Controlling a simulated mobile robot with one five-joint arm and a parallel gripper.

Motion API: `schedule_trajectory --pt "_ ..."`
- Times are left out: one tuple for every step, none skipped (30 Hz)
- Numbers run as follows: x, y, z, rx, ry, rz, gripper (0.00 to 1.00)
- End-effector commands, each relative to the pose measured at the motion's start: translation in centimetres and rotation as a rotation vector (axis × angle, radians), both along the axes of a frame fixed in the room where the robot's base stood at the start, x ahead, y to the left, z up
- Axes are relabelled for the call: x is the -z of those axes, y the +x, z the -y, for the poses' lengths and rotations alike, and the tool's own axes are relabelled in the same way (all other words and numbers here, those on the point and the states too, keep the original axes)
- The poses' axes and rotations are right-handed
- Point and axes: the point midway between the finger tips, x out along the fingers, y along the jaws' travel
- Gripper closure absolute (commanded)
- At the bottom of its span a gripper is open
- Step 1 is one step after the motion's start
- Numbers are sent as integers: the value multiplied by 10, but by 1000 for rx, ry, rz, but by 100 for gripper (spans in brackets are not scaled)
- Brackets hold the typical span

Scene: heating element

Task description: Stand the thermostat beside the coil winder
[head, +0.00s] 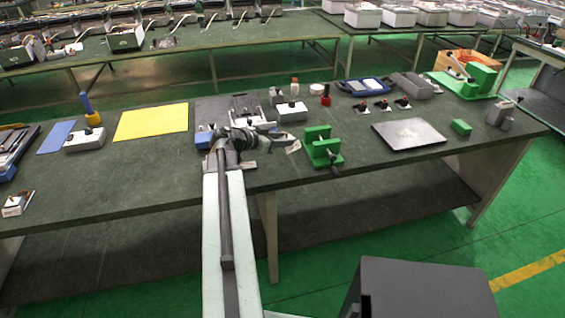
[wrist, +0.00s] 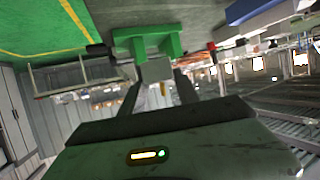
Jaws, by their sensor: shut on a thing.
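My gripper (head: 287,141) is shut on a small pale grey block, seemingly the thermostat (head: 294,147), just left of a green clamp-like fixture. In the wrist view the block (wrist: 155,69) sits between my finger ends, with green behind it; its face details are too small to tell. Whether it touches the table is unclear. The green machine with a long base and a grey lever, likely the coil winder (head: 483,78), stands at the table's far right, well apart from my gripper.
The green fixture (head: 321,147) with a dark handle stands close right of my gripper. A grey plate (head: 409,134), a small green block (head: 461,127) and a grey device (head: 499,115) lie farther right. A yellow sheet (head: 151,122) lies left.

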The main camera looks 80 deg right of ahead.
Motion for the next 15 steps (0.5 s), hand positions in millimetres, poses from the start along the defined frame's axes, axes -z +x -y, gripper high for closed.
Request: schedule_trajectory --pt "10 0 0 0 0 0 100" --pt "15 0 0 0 0 0 100" --pt "24 0 0 1 0 0 100" --pt "31 0 0 1 0 0 100" --pt "38 0 0 1 0 0 100" --pt "47 0 0 1 0 0 100" --pt "53 0 0 1 0 0 100" --pt "59 0 0 1 0 0 100" --pt "63 0 0 1 0 0 100" --pt "65 0 0 1 0 0 100" --pt "65 0 0 1 0 0 100" --pt "64 0 0 1 0 0 100" --pt "63 0 0 1 0 0 100" --pt "63 0 0 1 0 0 100" --pt "66 0 0 1 0 0 100"
